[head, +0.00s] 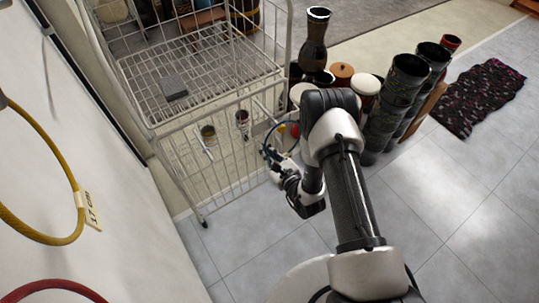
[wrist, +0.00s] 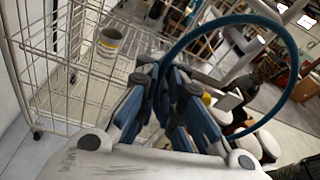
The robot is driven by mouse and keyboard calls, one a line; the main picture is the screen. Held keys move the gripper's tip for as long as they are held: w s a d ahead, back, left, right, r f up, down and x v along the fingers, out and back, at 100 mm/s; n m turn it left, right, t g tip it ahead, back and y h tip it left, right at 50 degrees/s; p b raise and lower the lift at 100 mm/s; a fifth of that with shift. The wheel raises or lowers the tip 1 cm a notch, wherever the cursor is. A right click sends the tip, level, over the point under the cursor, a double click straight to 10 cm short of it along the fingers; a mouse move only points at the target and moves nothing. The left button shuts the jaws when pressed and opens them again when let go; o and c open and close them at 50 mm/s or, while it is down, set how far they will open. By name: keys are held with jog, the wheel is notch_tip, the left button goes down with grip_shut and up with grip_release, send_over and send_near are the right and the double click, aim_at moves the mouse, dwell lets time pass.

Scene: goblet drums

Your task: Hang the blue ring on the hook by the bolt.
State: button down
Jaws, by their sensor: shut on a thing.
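The blue ring (wrist: 297,72) is a large thin hoop that fills the right half of the wrist view. My gripper (wrist: 165,84) is shut on its left side, and the ring stands out to the right of the fingers. In the head view the ring (head: 265,147) is small and partly hidden by my gripper (head: 274,160), in front of the white wire rack. White rods stick out from the rack's front; one (head: 202,143) is left of my gripper and another (head: 264,108) is above it. I cannot make out which is by the bolt.
The wire rack (head: 215,75) holds a grey block (head: 173,87) and small cups. Drums (head: 403,80) stand close together right of the rack. A yellow ring (head: 72,190) with a tag and a red ring (head: 55,284) are at the left wall. The tiled floor in front is clear.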

jog(key=shift+f+b+x, duration=0.25)
jog(key=shift+b+x, duration=0.4)
jog(key=shift+x, duration=0.5)
jog(key=shift+f+b+x, duration=0.2)
jog(key=shift+b+x, duration=0.45)
jog(key=shift+x, duration=0.45)
jog(key=shift+s, duration=0.1)
jog(key=c, duration=1.6)
grip_release()
jog(key=shift+c, duration=0.2)
jog(key=shift+s, duration=0.1)
